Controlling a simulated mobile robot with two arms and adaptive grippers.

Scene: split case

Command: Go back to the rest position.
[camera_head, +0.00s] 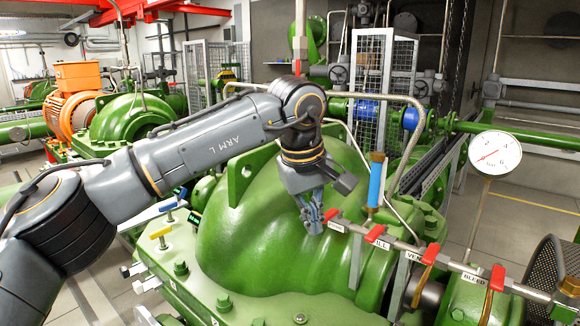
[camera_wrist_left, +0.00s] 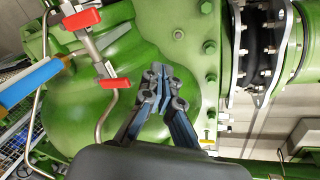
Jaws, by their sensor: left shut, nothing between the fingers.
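My left gripper (camera_head: 312,222) hangs down in front of the green domed pump casing (camera_head: 245,235) in the head view. It is close to the leftmost red valve handle (camera_head: 331,214); I cannot tell whether they touch in that view. In the left wrist view the left gripper (camera_wrist_left: 160,75) is shut and empty over the green casing, and the red handles (camera_wrist_left: 82,19) lie apart from it to the upper left. My left arm reaches in from the left, bent at the elbow. My right gripper is not in view.
A pipe with several red handles and labels, one reading BLEED (camera_head: 473,279), runs to the right. A blue cylinder (camera_head: 376,185) stands behind it. A white pressure gauge (camera_head: 495,153) is at the right. Yellow (camera_head: 160,232) and blue (camera_head: 168,206) T-handles stand left of the casing.

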